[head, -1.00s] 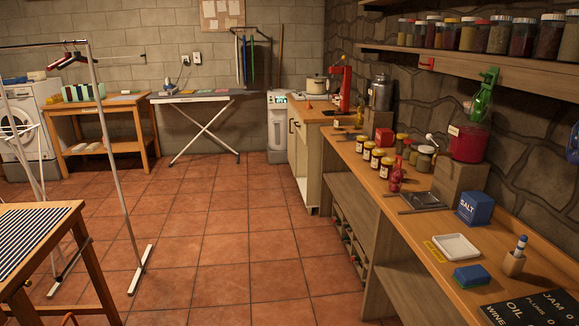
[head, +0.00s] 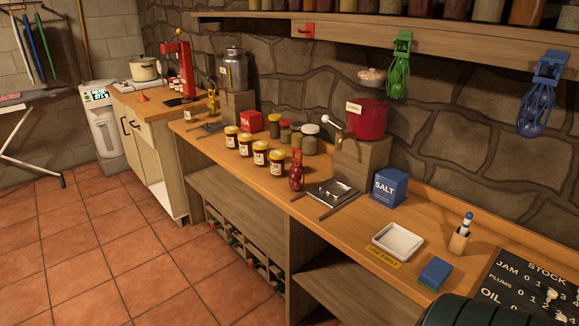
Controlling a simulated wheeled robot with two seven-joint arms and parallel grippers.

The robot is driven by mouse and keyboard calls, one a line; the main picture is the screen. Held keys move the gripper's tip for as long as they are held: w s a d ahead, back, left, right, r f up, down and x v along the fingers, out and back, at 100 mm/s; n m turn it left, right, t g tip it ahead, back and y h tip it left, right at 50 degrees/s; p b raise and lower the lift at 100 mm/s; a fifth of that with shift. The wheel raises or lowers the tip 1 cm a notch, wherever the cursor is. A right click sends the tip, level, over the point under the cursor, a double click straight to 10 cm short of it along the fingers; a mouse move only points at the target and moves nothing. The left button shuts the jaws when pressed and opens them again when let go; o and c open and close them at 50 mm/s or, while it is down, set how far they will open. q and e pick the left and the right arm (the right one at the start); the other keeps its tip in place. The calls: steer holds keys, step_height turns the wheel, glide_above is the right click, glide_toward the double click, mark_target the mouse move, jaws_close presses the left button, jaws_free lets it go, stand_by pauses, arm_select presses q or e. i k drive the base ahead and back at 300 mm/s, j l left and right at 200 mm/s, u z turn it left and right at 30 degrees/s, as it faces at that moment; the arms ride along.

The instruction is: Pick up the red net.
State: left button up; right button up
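The red net (head: 297,172), a small narrow bundle with a loop-like top, stands on the wooden counter (head: 340,222). It is just left of a dark flat tray (head: 332,193) and right of the yellow-lidded jars. Neither of my grippers is in view. A dark rounded part, likely of my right arm, shows at the bottom right edge.
Several jars (head: 260,153) stand left of the net. A salt box (head: 389,187), white dish (head: 397,241), blue sponge (head: 435,273) and pen holder (head: 459,240) lie right. Green (head: 398,70) and blue (head: 540,95) nets hang from the shelf (head: 440,48). The tiled floor (head: 110,250) before the counter is clear.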

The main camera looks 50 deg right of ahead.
mark_target(295, 175)
steer(key=i+j+z, duration=0.1)
steer(key=i+z, duration=0.3)
steer(key=i+j+z, duration=0.25)
steer(key=i+z, duration=0.2)
steer(key=i+j+z, duration=0.25)
steer(key=z, duration=0.15)
steer(key=i+j+z, duration=0.25)
steer(key=j+z, duration=0.2)
steer(key=i+j+z, duration=0.2)
steer(key=j+z, duration=0.2)
steer(key=j, duration=0.25)
steer(key=i+j+z, duration=0.1)
steer(key=j+z, duration=0.35)
steer(key=j, duration=0.1)
